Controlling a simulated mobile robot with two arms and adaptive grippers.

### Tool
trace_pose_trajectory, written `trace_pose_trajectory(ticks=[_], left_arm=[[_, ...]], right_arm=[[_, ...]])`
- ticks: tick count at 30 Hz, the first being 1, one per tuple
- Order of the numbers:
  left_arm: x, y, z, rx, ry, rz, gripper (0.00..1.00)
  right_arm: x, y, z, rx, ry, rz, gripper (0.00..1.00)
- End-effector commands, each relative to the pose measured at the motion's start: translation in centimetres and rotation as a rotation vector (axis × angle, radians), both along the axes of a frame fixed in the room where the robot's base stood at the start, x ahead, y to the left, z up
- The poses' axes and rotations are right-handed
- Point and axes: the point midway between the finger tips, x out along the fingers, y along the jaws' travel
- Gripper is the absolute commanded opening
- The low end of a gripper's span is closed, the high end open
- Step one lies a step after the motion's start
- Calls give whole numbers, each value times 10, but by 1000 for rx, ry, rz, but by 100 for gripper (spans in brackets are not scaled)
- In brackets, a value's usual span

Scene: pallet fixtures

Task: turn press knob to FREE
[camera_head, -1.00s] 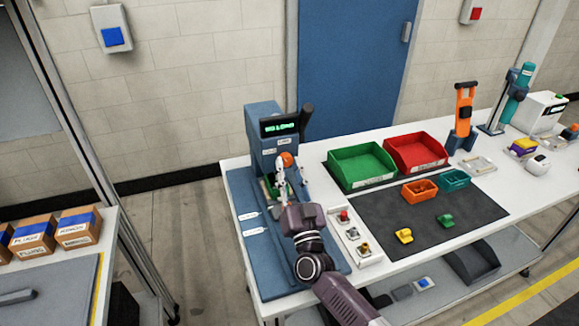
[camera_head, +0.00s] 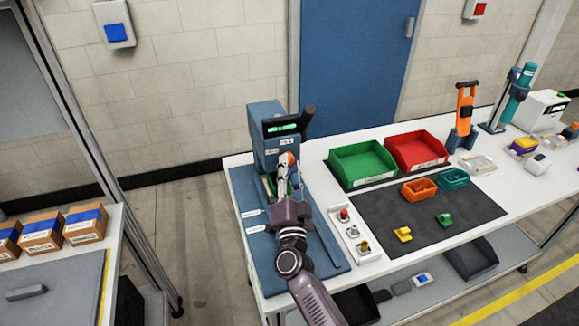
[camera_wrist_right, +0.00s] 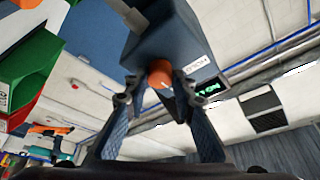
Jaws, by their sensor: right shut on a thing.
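The press (camera_head: 262,140) is a blue-grey machine with a green-lit display and a dark lever, at the left end of the white table. Its orange knob (camera_head: 290,157) is on the front below the display. My right gripper (camera_head: 285,168) reaches up to the press front and is shut on the knob. In the right wrist view, the two fingertips of the gripper (camera_wrist_right: 153,95) sit on either side of the knob (camera_wrist_right: 160,72). A HOLD label shows beside it; the knob's pointer setting cannot be read. My left gripper is not in view.
A button panel (camera_head: 346,224) with a red button lies right of my arm. Green (camera_head: 362,178) and red (camera_head: 433,166) bins stand on the table behind a dark mat (camera_head: 385,217) with small yellow and green parts. Boxes (camera_head: 42,235) stand on another table at left.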

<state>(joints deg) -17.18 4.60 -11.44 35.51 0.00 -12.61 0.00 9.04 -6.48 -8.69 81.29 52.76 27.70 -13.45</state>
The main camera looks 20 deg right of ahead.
Motion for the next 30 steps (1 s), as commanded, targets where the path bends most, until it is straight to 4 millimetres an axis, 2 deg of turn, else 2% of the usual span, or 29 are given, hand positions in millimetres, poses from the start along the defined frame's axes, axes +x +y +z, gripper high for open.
trace_pose_trajectory(ticks=[11,12,16,25,30], left_arm=[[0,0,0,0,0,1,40],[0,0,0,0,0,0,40],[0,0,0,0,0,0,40],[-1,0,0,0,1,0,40],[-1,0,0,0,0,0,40]], right_arm=[[0,0,0,7,0,1,0],[0,0,0,7,0,1,27],[0,0,0,6,0,0,41],[-1,0,-1,4,0,0,41],[-18,4,-7,5,4,1,41]])
